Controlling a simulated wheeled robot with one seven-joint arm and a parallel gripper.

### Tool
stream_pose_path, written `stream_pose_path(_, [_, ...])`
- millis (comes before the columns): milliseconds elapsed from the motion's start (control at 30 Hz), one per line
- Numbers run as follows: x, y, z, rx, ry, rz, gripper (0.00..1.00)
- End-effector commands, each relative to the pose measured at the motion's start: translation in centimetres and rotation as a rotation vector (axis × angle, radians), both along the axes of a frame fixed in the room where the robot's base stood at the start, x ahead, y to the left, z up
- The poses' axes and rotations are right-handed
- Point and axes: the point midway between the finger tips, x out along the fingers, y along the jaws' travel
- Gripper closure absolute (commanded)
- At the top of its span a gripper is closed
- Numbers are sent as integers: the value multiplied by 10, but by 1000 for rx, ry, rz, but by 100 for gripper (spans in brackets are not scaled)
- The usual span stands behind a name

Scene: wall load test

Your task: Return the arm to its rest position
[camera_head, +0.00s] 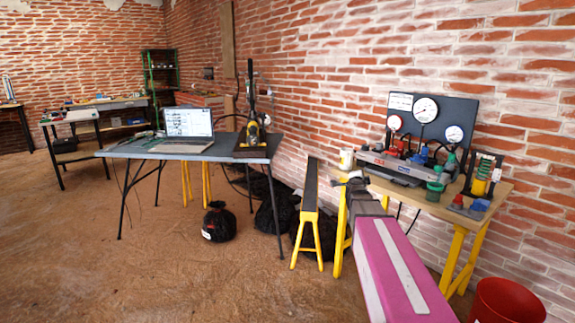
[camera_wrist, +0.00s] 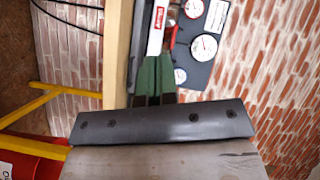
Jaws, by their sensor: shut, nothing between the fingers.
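My arm shows as a long magenta link with a pale stripe, reaching up from the lower right in the head view. My gripper (camera_head: 350,180) is at its far end, small and dark, in front of the left end of the wooden gauge table (camera_head: 408,192). In the wrist view my gripper (camera_wrist: 155,58) shows as two dark green fingers side by side, shut and empty. Beyond the fingertips lies a pale bar with a red label (camera_wrist: 157,28), beside the gauge panel (camera_wrist: 206,40). I cannot tell whether the fingers touch anything.
A narrow yellow-legged trestle (camera_head: 309,185) stands left of my gripper. A red bucket (camera_head: 506,301) is at lower right. The brick wall is behind; open floor lies left.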

Motion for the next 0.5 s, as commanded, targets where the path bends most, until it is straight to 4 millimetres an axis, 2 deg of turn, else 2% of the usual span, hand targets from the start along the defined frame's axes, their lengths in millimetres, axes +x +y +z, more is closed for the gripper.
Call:
stream_pose_path(33, [-8,21,-9,-63,18,99,100])
stream_pose_path(100, [-15,50,-24,-147,56,241,100])
stream_pose_path(267, [-47,109,-74,-318,209,557,100])
stream_pose_path(400, [-94,148,-130,-442,415,814,100])
stream_pose_path(500, [-136,162,-173,-517,603,973,100])
